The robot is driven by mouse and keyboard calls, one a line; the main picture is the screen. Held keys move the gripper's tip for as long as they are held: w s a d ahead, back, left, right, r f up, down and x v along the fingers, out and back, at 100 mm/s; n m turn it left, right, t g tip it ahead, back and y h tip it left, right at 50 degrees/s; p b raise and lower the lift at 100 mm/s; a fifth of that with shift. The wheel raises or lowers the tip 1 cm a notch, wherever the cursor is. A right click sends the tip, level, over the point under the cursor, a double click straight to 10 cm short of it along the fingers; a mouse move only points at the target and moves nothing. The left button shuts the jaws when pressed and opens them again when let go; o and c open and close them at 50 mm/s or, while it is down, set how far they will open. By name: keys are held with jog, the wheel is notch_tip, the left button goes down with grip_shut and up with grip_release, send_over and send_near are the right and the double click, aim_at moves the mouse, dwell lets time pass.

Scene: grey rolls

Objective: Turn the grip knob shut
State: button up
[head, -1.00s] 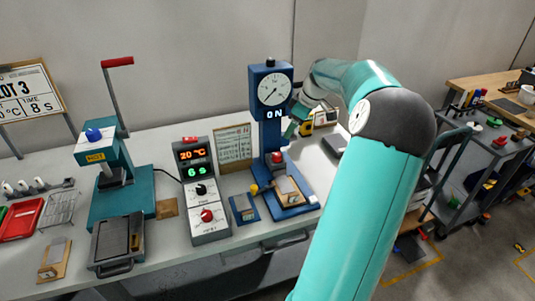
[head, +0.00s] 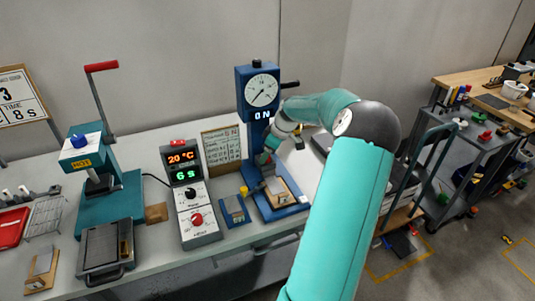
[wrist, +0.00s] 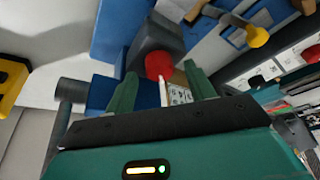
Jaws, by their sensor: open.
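In the wrist view a red round knob (wrist: 158,65) sits on a dark grey block (wrist: 152,38) of the stand. It looks like the grip knob; in the head view my gripper (head: 266,157) largely hides it. My gripper's two fingers (wrist: 160,84) are open and point at the red knob, one on each side in the picture. I cannot tell if they touch it.
A control box (head: 195,205) with lit readouts and a small blue block (head: 233,210) stand left of the test stand. A teal press (head: 105,190) is farther left. A card (head: 222,147) leans behind. My arm crosses the bench's right side.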

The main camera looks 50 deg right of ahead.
jog(key=shift+w+f, duration=0.1)
jog(key=shift+f, duration=0.25)
jog(key=c, duration=1)
